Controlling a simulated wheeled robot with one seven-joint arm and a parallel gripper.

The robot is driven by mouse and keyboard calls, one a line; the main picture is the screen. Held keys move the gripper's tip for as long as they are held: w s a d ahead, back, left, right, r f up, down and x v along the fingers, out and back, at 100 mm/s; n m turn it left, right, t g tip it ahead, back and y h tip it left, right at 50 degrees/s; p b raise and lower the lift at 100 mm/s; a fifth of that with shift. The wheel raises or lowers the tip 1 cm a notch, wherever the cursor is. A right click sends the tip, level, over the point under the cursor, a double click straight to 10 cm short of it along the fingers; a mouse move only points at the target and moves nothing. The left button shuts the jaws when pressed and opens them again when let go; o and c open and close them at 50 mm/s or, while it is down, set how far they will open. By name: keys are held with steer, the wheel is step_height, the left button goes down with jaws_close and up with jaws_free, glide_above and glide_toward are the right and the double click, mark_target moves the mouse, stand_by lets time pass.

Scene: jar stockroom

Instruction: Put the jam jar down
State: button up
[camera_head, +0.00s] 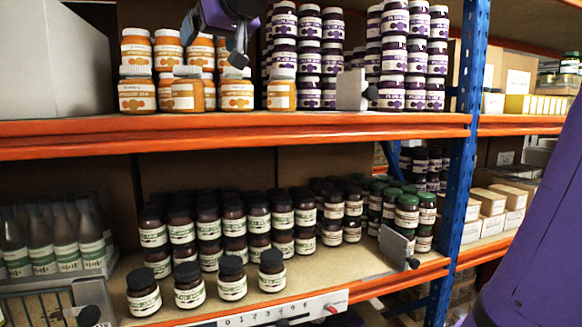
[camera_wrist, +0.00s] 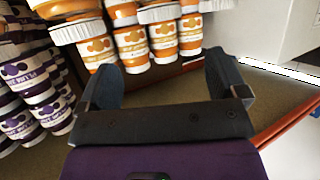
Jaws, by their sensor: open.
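Orange jars with white lids stand on the upper shelf, the front ones at its edge, such as this orange jar (camera_head: 236,95). My gripper (camera_head: 237,55) hangs above and just in front of them at the top of the head view. In the wrist view my gripper (camera_wrist: 165,82) has its two dark fingers spread wide, with no jar between them. Orange jars (camera_wrist: 132,45) show just beyond the fingers there. I cannot tell which jar is the jam jar.
Purple-labelled jars (camera_head: 405,55) are stacked right of the orange ones. A pale box (camera_head: 60,65) stands at the left. The orange shelf edge (camera_head: 240,133) runs below. Dark jars (camera_head: 190,285) and bottles (camera_head: 60,235) fill the lower shelf. A blue upright (camera_head: 465,130) stands at right.

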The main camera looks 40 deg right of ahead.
steer(key=s+d+f+m+g+h, duration=0.1)
steer(key=s+f+g, duration=0.3)
steer(key=s+f, duration=0.9)
steer(key=s+d+f+g+h, duration=0.1)
steer(key=s+d+f+g, duration=0.3)
steer(key=s+f, duration=0.9)
step_height(320, 180, down, 6)
steer(key=shift+s+f+m, duration=0.1)
steer(key=shift+s+m, duration=0.2)
steer(key=shift+m, duration=0.1)
steer(key=shift+o, duration=0.4)
steer(key=shift+d, duration=0.1)
steer(key=n+t+y, duration=0.2)
steer(key=t, duration=0.6)
glide_toward(187, 69)
steer(key=w, duration=0.2)
steer(key=shift+w+d+r+x, duration=0.1)
steer(key=shift+d+x, duration=0.1)
steer(key=shift+x, duration=1.6)
steer(key=shift+w+d+r+x, duration=0.1)
steer(key=shift+d+x, duration=0.1)
steer(key=shift+x, duration=1.6)
steer(key=shift+d+r+x, duration=0.1)
steer(key=shift+d+x, duration=0.05)
steer(key=shift+x, duration=1.7)
steer(key=c, duration=1.6)
steer(key=shift+o, duration=0.2)
